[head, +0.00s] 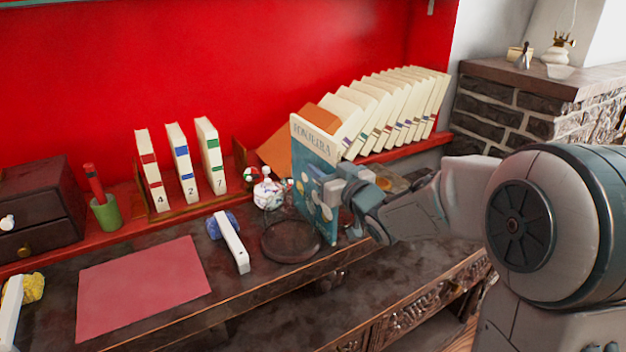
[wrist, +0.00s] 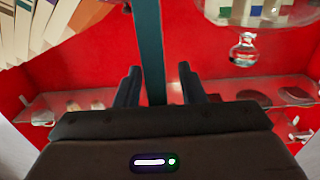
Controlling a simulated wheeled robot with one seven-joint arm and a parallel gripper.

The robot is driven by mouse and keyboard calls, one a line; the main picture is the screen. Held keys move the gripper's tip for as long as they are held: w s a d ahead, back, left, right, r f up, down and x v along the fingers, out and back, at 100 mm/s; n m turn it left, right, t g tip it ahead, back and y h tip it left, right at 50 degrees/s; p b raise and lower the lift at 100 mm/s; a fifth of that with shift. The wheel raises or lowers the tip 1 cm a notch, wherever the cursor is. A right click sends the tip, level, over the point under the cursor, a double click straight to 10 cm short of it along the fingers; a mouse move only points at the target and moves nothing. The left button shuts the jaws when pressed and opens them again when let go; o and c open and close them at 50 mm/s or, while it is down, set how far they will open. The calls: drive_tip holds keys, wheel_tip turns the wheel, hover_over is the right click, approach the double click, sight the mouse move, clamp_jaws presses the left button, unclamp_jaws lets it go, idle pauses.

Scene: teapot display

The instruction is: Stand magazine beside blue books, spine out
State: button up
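The magazine (head: 313,165), teal with a pale title band and white spots, is upright near the front edge of the dark desk. Its narrow teal edge (wrist: 150,45) shows in the wrist view. My gripper (head: 335,190) is at its right edge; in the wrist view my gripper (wrist: 158,85) has one finger on each side. The left finger is close to it and a gap shows at the right finger, so the gripper looks open around it. A cream book with a blue label (head: 182,163) stands on the red ledge between red- and green-labelled books. No wholly blue books show clearly.
A leaning row of cream books (head: 400,110) and an orange book (head: 276,150) are behind the magazine. A round dark dish (head: 291,241), a small white pot (head: 268,194) and a white-handled brush (head: 232,243) are to its left. A pink mat (head: 145,285) lies clear.

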drive_tip(key=shift+w+a, duration=0.2)
clamp_jaws()
idle(1.3)
